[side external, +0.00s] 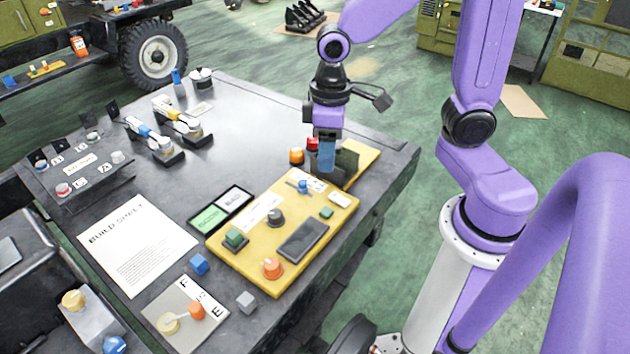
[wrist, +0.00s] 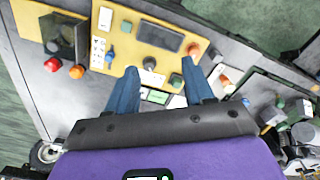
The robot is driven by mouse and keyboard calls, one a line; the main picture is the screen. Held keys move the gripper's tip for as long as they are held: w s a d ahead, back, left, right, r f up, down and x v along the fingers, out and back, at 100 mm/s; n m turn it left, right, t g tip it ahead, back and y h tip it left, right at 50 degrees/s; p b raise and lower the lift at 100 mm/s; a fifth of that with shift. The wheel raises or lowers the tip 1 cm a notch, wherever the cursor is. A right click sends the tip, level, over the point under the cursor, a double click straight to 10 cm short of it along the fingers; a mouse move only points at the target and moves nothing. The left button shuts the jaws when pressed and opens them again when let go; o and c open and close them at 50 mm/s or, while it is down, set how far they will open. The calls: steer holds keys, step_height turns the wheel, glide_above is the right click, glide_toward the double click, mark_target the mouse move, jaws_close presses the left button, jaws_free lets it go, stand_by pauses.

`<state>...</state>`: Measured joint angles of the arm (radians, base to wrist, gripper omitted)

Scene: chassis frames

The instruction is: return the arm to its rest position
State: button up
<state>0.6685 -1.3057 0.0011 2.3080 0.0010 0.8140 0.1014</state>
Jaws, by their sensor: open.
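My gripper (side external: 326,158) hangs over the back right part of the dark table, above the far end of the yellow panel. In the wrist view my gripper (wrist: 162,92) shows two blue fingers spread well apart, with nothing between them. My purple arm reaches in from the right side of the table. The yellow panel (side external: 228,249) carries a dark knob, a grey screen, green blocks and an orange button. It also shows in the wrist view (wrist: 187,63), beyond the fingertips.
A dark upright bracket (side external: 346,165) stands close to my gripper, with an orange button (side external: 296,155) beside it. The table's back middle is clear.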

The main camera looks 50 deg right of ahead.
steer(key=s+d+r+n, duration=0.1)
steer(key=s+n, duration=0.5)
steer(key=s, duration=0.8)
steer(key=shift+r, duration=0.5)
